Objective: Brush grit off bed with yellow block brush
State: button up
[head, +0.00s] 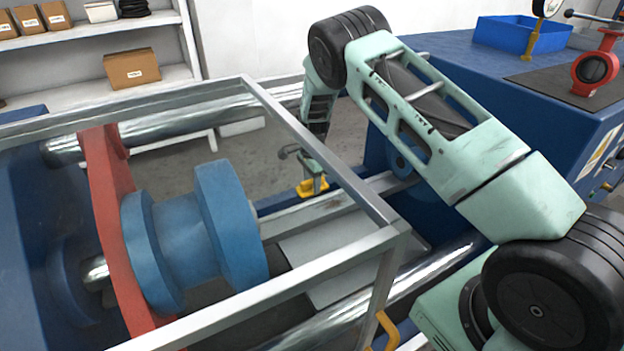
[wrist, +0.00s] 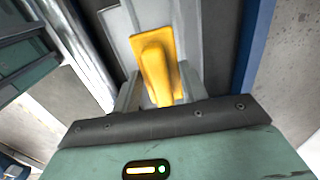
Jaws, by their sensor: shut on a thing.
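The yellow block brush (wrist: 157,62) is between the fingers of my gripper (wrist: 160,92) in the wrist view, which is shut on its raised handle. In the head view the brush (head: 308,189) is at the lower end of my gripper (head: 313,178), over the grey bed rail (head: 316,213). The brush is at or just above the bed; I cannot tell whether it touches. The bed (wrist: 118,28) also shows beside the brush in the wrist view. No grit can be made out in either view.
A clear guard with a metal frame (head: 318,160) stands in front of my gripper. Left of it are a blue flanged valve body (head: 182,240) and a red plate (head: 108,205). A blue bench (head: 520,90) with a blue bin (head: 522,36) and red valve (head: 596,68) stands right.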

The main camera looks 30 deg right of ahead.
jog(key=shift+f+b, duration=1.95)
jog(key=shift+f, duration=1.45)
jog(key=shift+f+b, duration=0.65)
jog(key=shift+f, duration=0.15)
jog(key=shift+d+b, duration=1.45)
jog(key=shift+d, duration=5.15)
jog(key=shift+s+d+r+b, duration=0.15)
jog(key=shift+d+b, duration=0.15)
jog(key=shift+d, duration=0.6)
